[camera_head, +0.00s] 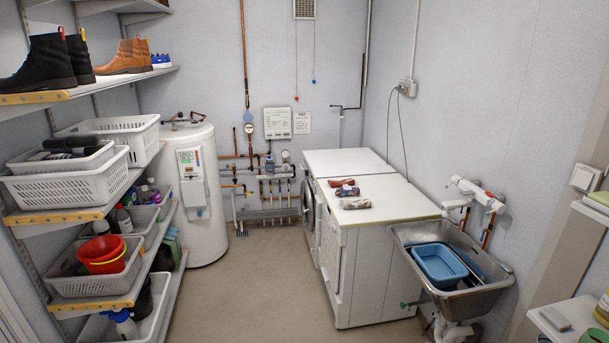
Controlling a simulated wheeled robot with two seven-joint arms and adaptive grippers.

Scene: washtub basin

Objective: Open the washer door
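Two white front-loading machines stand side by side along the right wall, with their fronts facing left. The washer at the back shows a dark round door (308,213) with a pale rim, seen at a steep angle; it looks shut. The front of the nearer machine (334,250) is seen almost edge-on, and its details are too small to tell. Neither of my grippers is in view.
Rolled cloths (346,190) lie on the nearer machine's top. A metal sink (480,297) with a blue basin (438,263) stands in front of it. Shelves with baskets (70,185) and a water heater (192,195) line the left. The floor (265,290) between is clear.

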